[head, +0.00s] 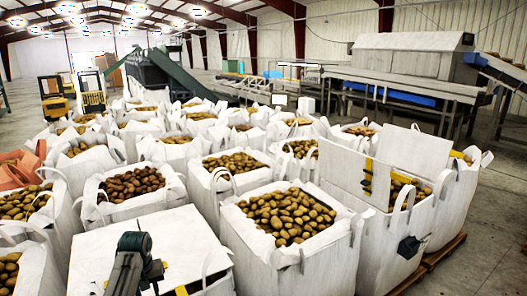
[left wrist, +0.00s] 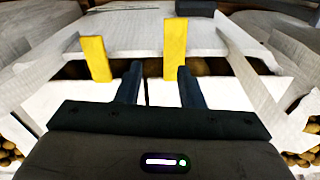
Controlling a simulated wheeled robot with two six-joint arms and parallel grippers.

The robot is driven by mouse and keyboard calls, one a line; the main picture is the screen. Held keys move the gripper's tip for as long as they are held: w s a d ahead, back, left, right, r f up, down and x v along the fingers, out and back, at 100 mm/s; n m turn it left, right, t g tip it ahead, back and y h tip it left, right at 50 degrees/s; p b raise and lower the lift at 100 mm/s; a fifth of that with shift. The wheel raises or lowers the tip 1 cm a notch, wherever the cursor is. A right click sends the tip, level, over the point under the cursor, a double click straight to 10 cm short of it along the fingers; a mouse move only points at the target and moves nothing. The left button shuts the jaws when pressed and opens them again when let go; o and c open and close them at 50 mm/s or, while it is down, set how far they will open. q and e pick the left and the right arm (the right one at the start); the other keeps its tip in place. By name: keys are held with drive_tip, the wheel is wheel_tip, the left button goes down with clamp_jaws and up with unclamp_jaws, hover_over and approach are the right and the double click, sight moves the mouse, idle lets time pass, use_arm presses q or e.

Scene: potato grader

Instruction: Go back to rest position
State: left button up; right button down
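My left arm (head: 130,265) rises into the bottom of the head view, in front of a sack covered by a white sheet (head: 150,235). Its gripper cannot be made out there. In the left wrist view my left gripper (left wrist: 160,85) has its two dark fingers apart. I see nothing held between them. Beyond them are two upright yellow strips (left wrist: 96,58) and a white panel (left wrist: 140,38). I cannot identify my right gripper; a small dark object (head: 410,247) shows against the front right sack, and I cannot tell what it is.
Many white sacks of potatoes (head: 288,215) stand close together with upright handle loops. White panels (head: 338,178) stand up over the front right sack. A grading machine (head: 410,65) is behind right, a green conveyor (head: 185,75) behind left. Open floor (head: 490,220) lies right.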

use_arm(q)
drive_tip(key=s+d+f+m, duration=0.2)
drive_tip(key=s+f, duration=0.5)
drive_tip(key=s, duration=0.4)
drive_tip(key=s+d+r+m+t, duration=0.2)
drive_tip(key=s+d, duration=0.1)
drive_tip(key=s, duration=1.2)
drive_tip(key=s+d+r+m+t, duration=0.1)
drive_tip(key=s+d+r+m, duration=0.15)
drive_tip(key=s, duration=1.25)
wheel_tip(320, 180, down, 30)
drive_tip(key=a+f+g, duration=0.1)
drive_tip(key=a, duration=0.2)
drive_tip(key=s+f+n+g, duration=0.1)
drive_tip(key=s+f, duration=1.8)
drive_tip(key=shift+a+f, duration=0.2)
drive_tip(key=shift+a, duration=0.2)
